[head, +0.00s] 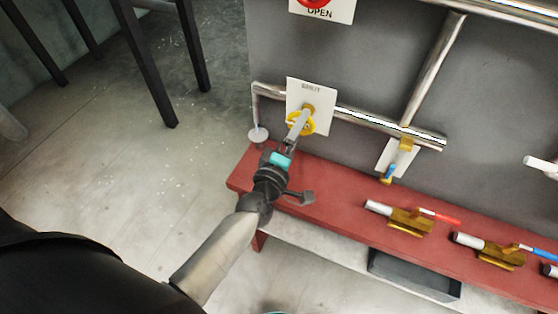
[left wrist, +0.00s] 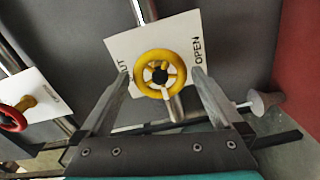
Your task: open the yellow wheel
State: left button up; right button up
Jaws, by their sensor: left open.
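The yellow wheel (head: 301,124) is a small spoked handwheel on a pipe in front of a white plate (head: 304,93) on the grey panel. My left gripper (head: 300,122) reaches up to it from the lower left and partly covers it in the head view. In the left wrist view the yellow wheel (left wrist: 160,74) lies between the two open fingers (left wrist: 160,82), one on each side. I cannot tell whether a finger touches the rim. The white plate (left wrist: 128,48) behind it reads OPEN on its right side. My right gripper is not in view.
A red bench (head: 330,190) runs below the panel with brass valves (head: 408,220) having red and blue levers. A grey bin (head: 412,275) sits underneath. A red wheel (left wrist: 12,118) is at the left in the wrist view. Metal pipes (head: 375,119) cross the panel.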

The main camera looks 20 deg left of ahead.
pick_arm(q)
jog(key=s, duration=1.2)
jog(key=shift+a, duration=0.2)
jog(key=s+f+m+g+h+b, duration=0.15)
jog(key=s+f+m+g, duration=0.3)
jog(key=f, duration=1.05)
jog(key=s+f+m+g+b, duration=0.3)
jog(key=s+f+m, duration=0.15)
jog(key=f, duration=1.05)
jog(key=s+a+f+m+g+y+b, duration=0.1)
jog(key=s+f+m+g, duration=0.3)
jog(key=s+f, duration=0.5)
jog(key=s+a+f+m+g+y+b, duration=0.1)
jog(key=s+a+f+m+g, duration=0.2)
jog(key=s+f, duration=0.6)
jog(key=s+m+g, duration=0.2)
jog(key=s, duration=0.2)
jog(key=shift+a+b, duration=0.15)
jog(key=shift+b, duration=0.25)
